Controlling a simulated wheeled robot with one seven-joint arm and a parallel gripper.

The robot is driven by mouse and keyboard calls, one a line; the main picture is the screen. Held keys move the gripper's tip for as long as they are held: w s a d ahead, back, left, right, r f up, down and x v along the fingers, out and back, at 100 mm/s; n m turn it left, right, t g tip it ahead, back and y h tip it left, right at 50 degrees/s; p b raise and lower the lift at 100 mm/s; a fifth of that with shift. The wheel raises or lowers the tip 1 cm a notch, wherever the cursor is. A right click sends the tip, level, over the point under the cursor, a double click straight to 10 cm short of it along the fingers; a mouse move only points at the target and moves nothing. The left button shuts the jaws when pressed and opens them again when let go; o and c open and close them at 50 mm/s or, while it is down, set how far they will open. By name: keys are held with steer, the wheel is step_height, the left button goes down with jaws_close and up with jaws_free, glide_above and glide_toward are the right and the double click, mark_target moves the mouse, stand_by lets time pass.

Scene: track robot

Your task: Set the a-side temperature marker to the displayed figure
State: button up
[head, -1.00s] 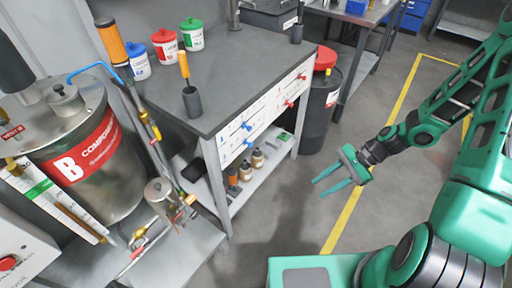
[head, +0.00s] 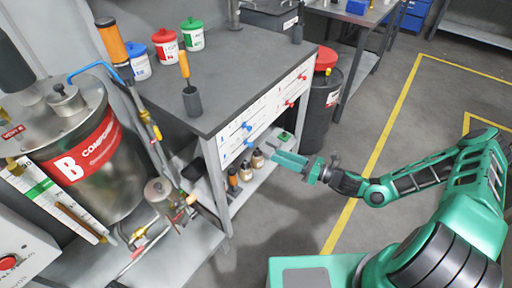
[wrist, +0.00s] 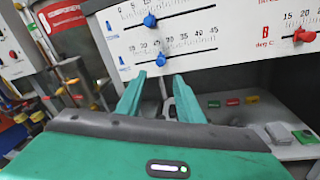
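The white scale panel (head: 270,112) on the bench front carries two blue markers on its left half. The upper blue marker (wrist: 149,21) and lower blue marker (wrist: 161,59) show in the wrist view. The lower one sits on a scale with figures from about 15 up, looking like the temperature row; its label is too small to read surely. My gripper (wrist: 158,78) is open and empty. Its fingers point at the panel, with the lower blue marker appearing between and just above the fingertips, apart from them. In the head view my gripper (head: 277,157) is before the lower shelf. I cannot make out a displayed figure.
Red markers (wrist: 304,36) sit on the panel's right half. The lower shelf holds brown bottles (head: 258,158). A dark drum (head: 316,125) stands right of the bench, and the steel B tank (head: 125,165) at left.

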mark_target(252, 145)
steer(key=x, duration=1.1)
steer(key=shift+d, duration=0.1)
steer(key=shift+s, duration=0.1)
jaws_close()
